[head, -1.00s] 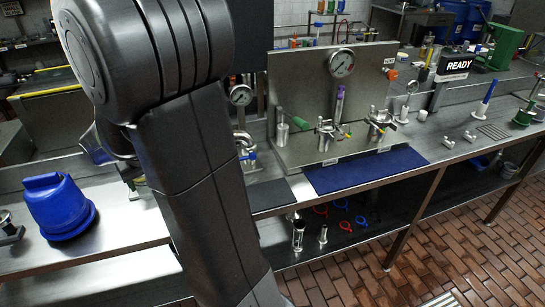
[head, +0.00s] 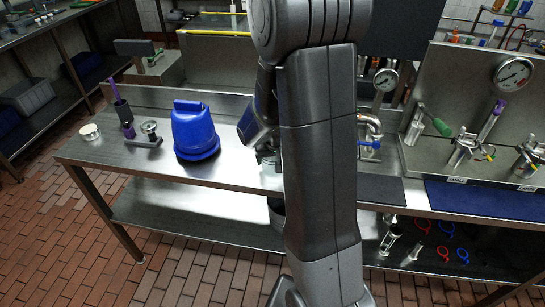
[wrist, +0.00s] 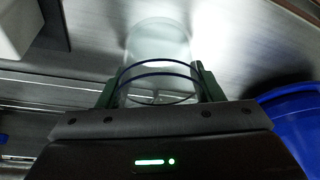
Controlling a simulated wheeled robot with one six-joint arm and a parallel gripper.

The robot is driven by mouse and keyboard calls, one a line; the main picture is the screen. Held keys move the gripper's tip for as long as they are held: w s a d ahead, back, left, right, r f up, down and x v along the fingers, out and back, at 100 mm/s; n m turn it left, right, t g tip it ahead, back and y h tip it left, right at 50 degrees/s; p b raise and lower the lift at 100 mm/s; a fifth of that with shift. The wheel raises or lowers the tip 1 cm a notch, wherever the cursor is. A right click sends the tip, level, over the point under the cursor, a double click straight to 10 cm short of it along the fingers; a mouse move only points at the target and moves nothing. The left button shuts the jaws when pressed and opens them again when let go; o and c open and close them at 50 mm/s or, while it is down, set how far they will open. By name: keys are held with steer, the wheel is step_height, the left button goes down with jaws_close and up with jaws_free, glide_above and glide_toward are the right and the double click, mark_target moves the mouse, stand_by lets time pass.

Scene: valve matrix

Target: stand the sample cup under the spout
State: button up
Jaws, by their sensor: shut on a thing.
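In the wrist view my gripper (wrist: 156,84) has its green fingers on either side of a clear, see-through cup (wrist: 160,45) with dark rings, and is shut on it. Brushed metal shows behind the cup. In the head view my gripper (head: 268,150) is mostly hidden behind my own arm, just right of the blue tub, and I cannot make out the cup clearly there. A curved metal pipe with a blue handle (head: 370,142), which looks like the spout, stands right of my arm. The spot under it is partly hidden.
A blue tub (head: 194,132) stands on the steel bench (head: 235,175); its blue side (wrist: 292,120) shows close to the gripper. A metal fixture (head: 148,134) and a round white item (head: 90,132) are further left. A valve panel (head: 455,110) and blue mat (head: 485,198) are at right.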

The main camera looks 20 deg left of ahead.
steer(key=shift+f, duration=0.2)
steer(key=o, duration=1)
steer(key=shift+r, duration=0.1)
steer(key=shift+c, duration=0.2)
steer(key=shift+r, duration=0.15)
